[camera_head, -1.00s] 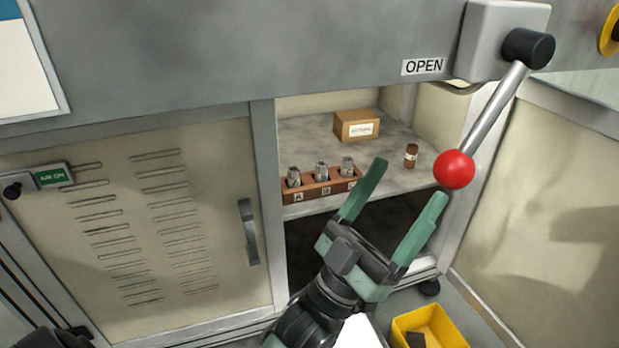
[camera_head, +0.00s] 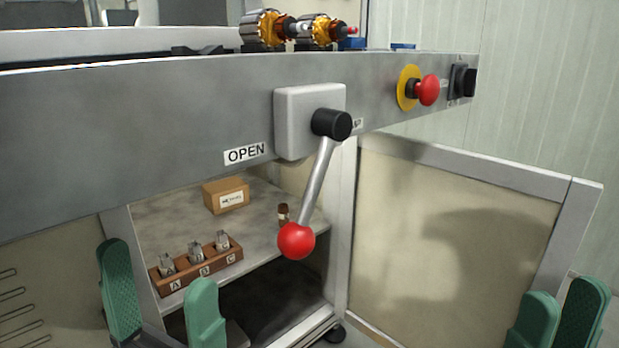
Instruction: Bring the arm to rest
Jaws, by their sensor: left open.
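My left gripper (camera_head: 163,300) is at the lower left, open and empty. Its two green fingers point up in front of the cabinet opening. My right gripper (camera_head: 560,318) shows at the lower right edge, in front of the open door panel. Its green fingers look close together or partly overlap, so its opening is unclear. A lever with a red ball (camera_head: 296,240) hangs from a black hub on a light grey box (camera_head: 291,118), tilted to the lower left. Neither gripper touches the lever.
The cabinet shelf (camera_head: 165,222) holds a brown rack (camera_head: 212,262) with metal parts, a cardboard box (camera_head: 226,195) and a small brown bottle (camera_head: 283,213). The cabinet door (camera_head: 450,240) stands open. A red emergency button (camera_head: 428,90) is at upper right. Wound armatures (camera_head: 264,30) sit above.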

